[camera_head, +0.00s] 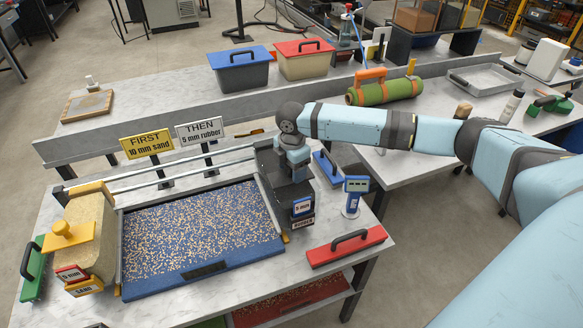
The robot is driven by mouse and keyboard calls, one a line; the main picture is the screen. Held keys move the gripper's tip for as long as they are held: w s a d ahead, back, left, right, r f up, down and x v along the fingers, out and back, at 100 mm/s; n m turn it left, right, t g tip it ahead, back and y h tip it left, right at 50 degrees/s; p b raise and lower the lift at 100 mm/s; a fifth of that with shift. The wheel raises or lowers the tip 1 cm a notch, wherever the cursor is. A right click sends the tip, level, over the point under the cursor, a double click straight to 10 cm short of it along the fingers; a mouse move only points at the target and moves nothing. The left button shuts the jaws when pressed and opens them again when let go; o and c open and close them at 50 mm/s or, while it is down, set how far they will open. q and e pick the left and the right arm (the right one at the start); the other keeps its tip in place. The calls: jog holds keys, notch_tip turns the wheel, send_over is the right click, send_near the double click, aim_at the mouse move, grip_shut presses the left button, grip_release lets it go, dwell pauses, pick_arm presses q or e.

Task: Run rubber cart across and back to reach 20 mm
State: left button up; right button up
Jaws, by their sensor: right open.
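The dark rubber cart (270,170) stands at the right end of the blue tray (205,278), with a "5 mm" label and a rubber label on its front. The tray's blue surface is speckled with tan grains. My right gripper (295,172) points down at the top of the rubber cart and is open; its fingertips are mostly hidden, so I cannot tell if they touch the cart. The sand cart (92,235), tan with a yellow lid and knob, stands at the tray's left end. A blue gauge with a display (355,193) stands right of the rubber cart. My left gripper is out of view.
Metal rails (165,172) run behind the tray. A yellow sign (146,144) reads "FIRST 10 mm sand"; a white one (199,130) reads "THEN 5 mm rubber". A red handled tool (346,246) lies at front right. A green roll (385,91) and lidded bins (241,72) stand behind.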

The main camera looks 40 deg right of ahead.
grip_shut()
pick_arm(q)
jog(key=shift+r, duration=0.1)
pick_arm(e)
jog(key=shift+a, duration=0.2)
